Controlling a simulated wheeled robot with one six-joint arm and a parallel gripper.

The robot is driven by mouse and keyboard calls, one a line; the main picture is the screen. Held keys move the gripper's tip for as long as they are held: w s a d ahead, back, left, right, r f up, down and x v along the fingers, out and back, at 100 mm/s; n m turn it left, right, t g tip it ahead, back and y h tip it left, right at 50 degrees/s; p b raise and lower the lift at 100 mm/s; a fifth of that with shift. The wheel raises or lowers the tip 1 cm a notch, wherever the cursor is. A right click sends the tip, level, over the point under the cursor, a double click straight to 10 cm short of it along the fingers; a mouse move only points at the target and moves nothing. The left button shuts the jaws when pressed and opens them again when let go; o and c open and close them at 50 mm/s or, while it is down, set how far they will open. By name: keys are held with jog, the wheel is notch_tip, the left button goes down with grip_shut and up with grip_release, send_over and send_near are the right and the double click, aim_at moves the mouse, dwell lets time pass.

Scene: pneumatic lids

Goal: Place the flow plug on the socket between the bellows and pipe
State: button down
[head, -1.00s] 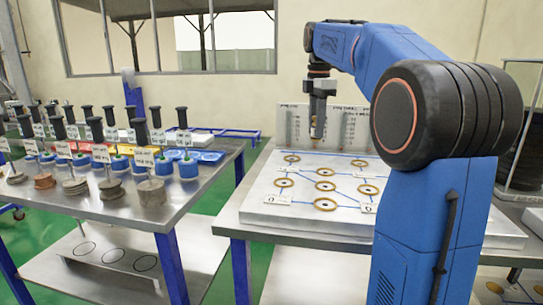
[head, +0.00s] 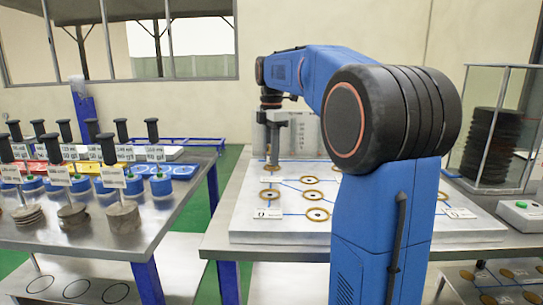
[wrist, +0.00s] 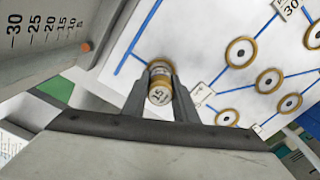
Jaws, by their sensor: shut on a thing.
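My gripper (wrist: 158,95) is shut on a small cylindrical flow plug (wrist: 160,84), brass and white with "15" on its end. In the head view my gripper (head: 273,160) points down at the back-left ring socket of the white board (head: 240,220). Blue lines on the board run to the spot behind the plug in the wrist view. The plug largely hides that socket, and I cannot tell whether it touches it. Other brass ring sockets (head: 317,214) are uncovered. The black ribbed bellows (head: 490,145) stands in a clear case at the right.
A grey panel with a number scale (wrist: 45,35) stands close beside my gripper. A metal table (head: 175,215) at the left carries black-handled labelled pieces, blue cups and stacked discs. A small box with a green button (head: 521,204) lies at the right.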

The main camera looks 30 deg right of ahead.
jog(key=shift+f, duration=0.25)
jog(key=c, duration=1.4)
grip_release()
jog(key=shift+r, duration=0.1)
notch_tip(320, 180, up, 12)
jog(key=shift+f, duration=0.15)
jog(key=shift+s, duration=0.1)
